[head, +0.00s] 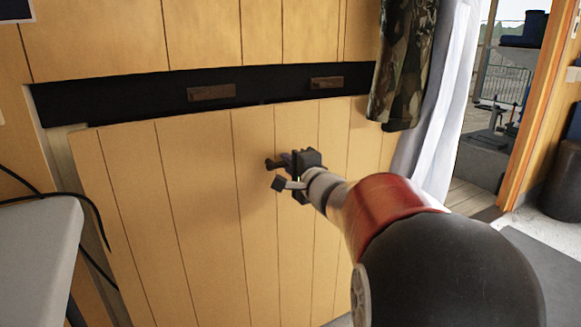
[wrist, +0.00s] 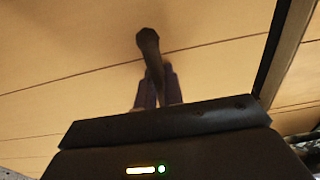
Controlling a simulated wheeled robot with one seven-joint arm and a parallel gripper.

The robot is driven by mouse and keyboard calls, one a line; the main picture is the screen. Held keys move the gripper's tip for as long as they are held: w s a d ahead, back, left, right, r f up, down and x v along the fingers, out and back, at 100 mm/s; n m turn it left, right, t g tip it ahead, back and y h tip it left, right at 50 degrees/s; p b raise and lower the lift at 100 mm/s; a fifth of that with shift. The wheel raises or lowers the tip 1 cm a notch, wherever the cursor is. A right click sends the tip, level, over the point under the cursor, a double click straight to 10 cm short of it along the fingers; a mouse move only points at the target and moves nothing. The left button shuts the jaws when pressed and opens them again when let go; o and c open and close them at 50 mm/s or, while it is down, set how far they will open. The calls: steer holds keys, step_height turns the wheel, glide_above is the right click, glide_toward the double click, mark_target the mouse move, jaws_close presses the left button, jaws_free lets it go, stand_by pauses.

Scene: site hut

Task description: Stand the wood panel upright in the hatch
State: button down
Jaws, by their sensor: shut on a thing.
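The wood panel (head: 180,200) is a large sheet of pale vertical planks, leaning in the lower part of the hatch. Its top edge sits below a dark band (head: 270,87) of the hatch and looks slightly askew to it. A pale gap shows along its left side. My gripper (head: 283,164) is at the panel's dark handle, right of its middle. In the wrist view the fingers (wrist: 159,88) are shut on the handle (wrist: 148,42), with the panel's planks (wrist: 75,60) behind. The panel's bottom edge is out of view.
Two brown blocks (head: 210,93) (head: 327,83) sit along the dark band. A camouflage garment (head: 402,65) and white curtain (head: 447,85) hang at right, beside an open doorway (head: 495,110). A grey surface (head: 35,235) with black cables stands close at left.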

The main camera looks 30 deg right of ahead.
mark_target(277, 153)
steer(key=shift+w+a+r, duration=0.1)
steer(key=shift+w+r, duration=0.1)
steer(key=shift+w, duration=0.25)
steer(key=shift+w+b, duration=0.75)
steer(key=shift+w, duration=0.15)
steer(key=shift+w+b, duration=0.45)
steer(key=shift+w, duration=0.35)
steer(key=shift+w+f, duration=0.1)
steer(key=shift+w, duration=0.05)
steer(key=shift+w+b, duration=0.45)
steer(key=shift+w, duration=0.3)
steer(key=shift+a+f, duration=0.1)
steer(key=shift+f, duration=0.35)
stand_by(0.5)
